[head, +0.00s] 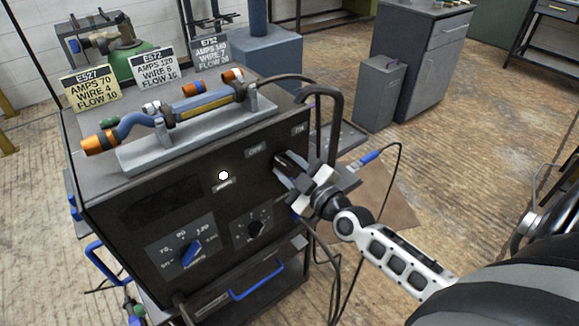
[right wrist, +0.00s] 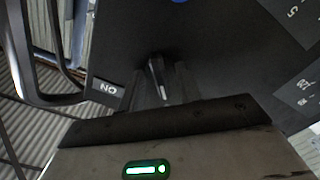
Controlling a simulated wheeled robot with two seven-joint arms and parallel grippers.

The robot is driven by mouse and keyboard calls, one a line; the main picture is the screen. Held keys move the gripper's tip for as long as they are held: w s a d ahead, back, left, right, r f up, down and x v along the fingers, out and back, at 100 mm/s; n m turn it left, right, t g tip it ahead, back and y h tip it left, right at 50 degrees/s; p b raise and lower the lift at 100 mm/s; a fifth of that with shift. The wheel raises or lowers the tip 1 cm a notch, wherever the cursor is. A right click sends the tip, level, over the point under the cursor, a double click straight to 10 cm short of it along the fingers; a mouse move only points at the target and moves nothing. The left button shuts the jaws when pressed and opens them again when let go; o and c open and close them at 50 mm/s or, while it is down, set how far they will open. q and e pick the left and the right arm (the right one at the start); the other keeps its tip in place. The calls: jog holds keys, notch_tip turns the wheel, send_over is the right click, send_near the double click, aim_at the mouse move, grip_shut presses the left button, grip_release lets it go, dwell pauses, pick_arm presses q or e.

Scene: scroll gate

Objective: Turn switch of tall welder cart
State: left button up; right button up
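The tall welder cart (head: 120,182) is a dark box on the left of the head view. Its front has a switch area with small labels (head: 255,150) at the upper right. My right gripper (head: 287,164) is at that area, close to the panel, and hides the switch in the head view. In the right wrist view its dark fingers (right wrist: 160,82) point at the panel beside an upside-down ON label (right wrist: 107,88). A narrow pale metallic piece, perhaps the switch lever, shows between them. I cannot tell whether they grip it. My left gripper is not in view.
A blue knob (head: 190,252) and a black knob (head: 256,229) are lower on the panel, with a white light (head: 223,175) above. A torch (head: 180,107) and number cards (head: 91,90) sit on top. A dark bent handle (head: 331,110) stands close to my right gripper.

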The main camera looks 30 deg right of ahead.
grip_shut()
jog(key=shift+m, duration=0.3)
jog(key=m+p, duration=0.1)
jog(key=m, duration=0.2)
jog(key=shift+m, duration=0.3)
jog(key=m+p, duration=0.1)
jog(key=m, duration=0.2)
jog(key=shift+a+m, duration=0.1)
jog(key=shift+m, duration=0.2)
jog(key=m, duration=0.4)
jog(key=shift+m, duration=2.1)
